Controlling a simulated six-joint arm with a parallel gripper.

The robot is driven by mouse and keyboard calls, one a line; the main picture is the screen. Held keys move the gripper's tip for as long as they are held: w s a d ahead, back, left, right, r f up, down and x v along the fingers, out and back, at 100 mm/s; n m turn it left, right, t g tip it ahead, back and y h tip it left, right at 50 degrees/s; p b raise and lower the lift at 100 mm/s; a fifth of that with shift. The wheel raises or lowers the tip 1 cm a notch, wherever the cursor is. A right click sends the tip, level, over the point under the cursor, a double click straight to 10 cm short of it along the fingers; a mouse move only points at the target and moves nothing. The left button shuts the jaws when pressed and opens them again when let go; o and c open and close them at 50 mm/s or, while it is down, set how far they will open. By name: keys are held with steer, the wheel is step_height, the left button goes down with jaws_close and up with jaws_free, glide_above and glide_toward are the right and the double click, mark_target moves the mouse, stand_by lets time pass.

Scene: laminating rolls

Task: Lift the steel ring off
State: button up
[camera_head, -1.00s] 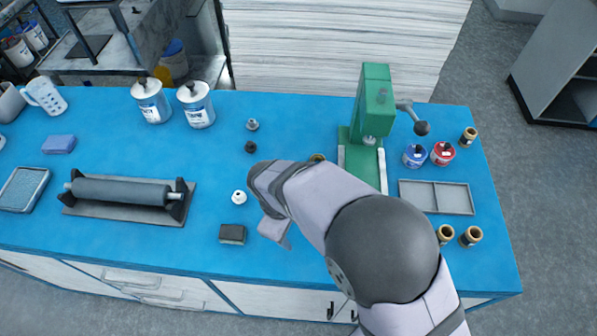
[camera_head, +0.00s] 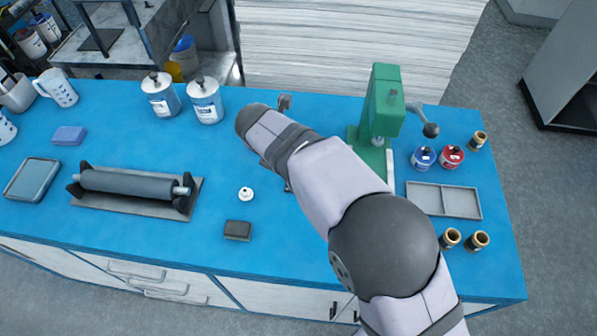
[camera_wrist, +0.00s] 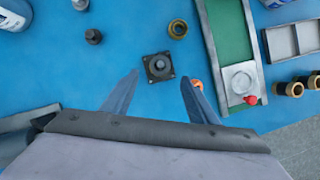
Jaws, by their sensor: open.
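My gripper (camera_wrist: 159,98) is open, its two fingers apart with nothing between them. In the wrist view, a black square plate (camera_wrist: 149,76) with bolted corners lies just ahead of the fingertips. A dark grey round piece (camera_wrist: 159,65) stands at its centre. I cannot tell whether this piece includes a steel ring around a post. A brass-coloured ring (camera_wrist: 178,29) lies on the blue table beyond the plate. In the head view my arm hides the plate, the brass ring and most of the gripper.
A roller (camera_head: 125,184), black block (camera_head: 238,230) and grey tray (camera_head: 425,199) lie on the table (camera_head: 300,270).

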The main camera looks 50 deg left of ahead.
steer(key=shift+p+x, duration=1.8)
steer(key=shift+x, duration=1.9)
steer(key=c, duration=1.2)
